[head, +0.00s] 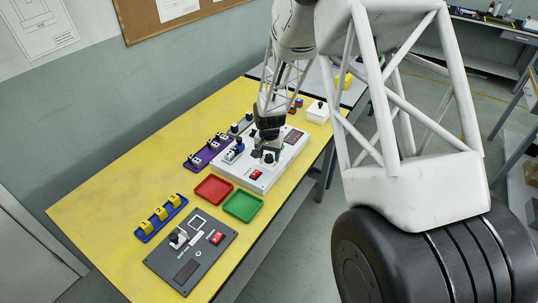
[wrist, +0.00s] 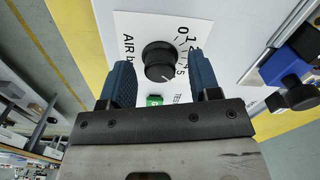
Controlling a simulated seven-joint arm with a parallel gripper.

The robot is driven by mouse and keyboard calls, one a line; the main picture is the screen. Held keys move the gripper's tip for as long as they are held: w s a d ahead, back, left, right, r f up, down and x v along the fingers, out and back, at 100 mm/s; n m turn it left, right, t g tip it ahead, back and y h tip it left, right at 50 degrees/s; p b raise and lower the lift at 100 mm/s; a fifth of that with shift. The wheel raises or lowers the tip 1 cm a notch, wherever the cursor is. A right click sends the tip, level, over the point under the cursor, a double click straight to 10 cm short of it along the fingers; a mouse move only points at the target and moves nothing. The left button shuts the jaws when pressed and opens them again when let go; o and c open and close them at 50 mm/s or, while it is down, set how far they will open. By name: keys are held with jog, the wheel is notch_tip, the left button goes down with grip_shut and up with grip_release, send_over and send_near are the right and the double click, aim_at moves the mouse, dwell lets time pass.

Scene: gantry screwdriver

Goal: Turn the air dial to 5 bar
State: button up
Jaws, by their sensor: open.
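The air dial (wrist: 160,55) is a round black knob on a white panel, with "AIR b" lettering to its left and a number scale on its right. In the wrist view it shows between the two blue fingers of my gripper (wrist: 160,64), which is open. The fingers stand on either side of the knob with visible gaps; I cannot tell how deep they reach around it. The 5 is on the scale to the knob's right; the knob's exact setting is not clear. In the head view my gripper (head: 268,140) is over the white control box (head: 250,182).
A red switch (head: 256,174) sits on the box near my gripper. Red (head: 213,188) and green (head: 243,205) trays lie in front, with a dark grey panel (head: 190,254) nearer. A purple rack (head: 205,155) stands left. The yellow table (head: 120,190) is clear at far left.

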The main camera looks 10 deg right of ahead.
aim_at(269, 156)
notch_tip(269, 156, up, 7)
jog(key=shift+r, duration=0.3)
dwell(0.7)
jog(key=shift+s+r, duration=0.1)
jog(key=shift+r, duration=0.15)
jog(key=s+r+n+t, duration=0.1)
jog(key=s+r+n, duration=0.2)
jog(key=s+r, duration=1.5)
jog(key=s+r+n, duration=0.1)
jog(key=s+r, duration=0.2)
jog(key=s, duration=0.8)
jog(key=s+d+r+n+t, duration=0.1)
jog(key=s+r, duration=0.2)
jog(key=s, duration=0.9)
jog(key=shift+n+t, duration=0.3)
